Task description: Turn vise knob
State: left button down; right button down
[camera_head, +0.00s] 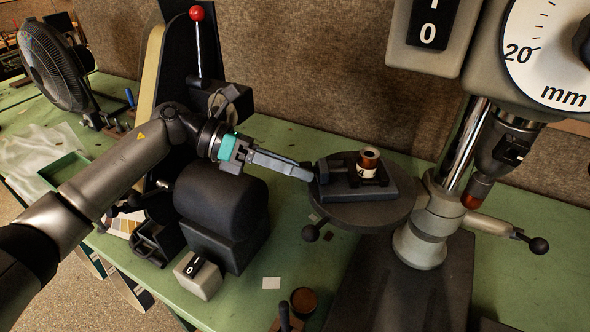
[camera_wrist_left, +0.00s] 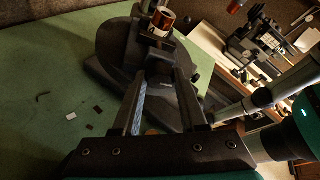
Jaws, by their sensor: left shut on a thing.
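A small dark vise (camera_head: 352,190) sits on the round drill press table (camera_head: 395,208). A brown cylinder (camera_head: 369,160) with a pale label stands upright in the vise. It also shows at the top of the left wrist view (camera_wrist_left: 162,20). My left gripper (camera_head: 308,175) reaches in from the left to the vise's near end. Its fingers are shut on the vise knob, which they mostly hide in the head view. In the left wrist view the dark knob (camera_wrist_left: 159,84) lies between the two fingertips. My right gripper is not in view.
The drill chuck (camera_head: 505,150) and column stand right of the vise. A lever with a black ball (camera_head: 538,245) sticks out at right. A dark grinder motor (camera_head: 222,200) stands under my left forearm. A fan (camera_head: 55,65) is at far left.

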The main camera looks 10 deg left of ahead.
pick_arm(q)
jog(key=shift+n, duration=0.4)
dwell(0.3)
jog(key=shift+c, duration=2.3)
grip_release()
jog(key=b+v, duration=0.3)
jog(key=v, duration=1.2)
jog(key=shift+w+a+f, duration=0.15)
jog(key=shift+w+a, duration=0.05)
jog(key=shift+w, duration=0.1)
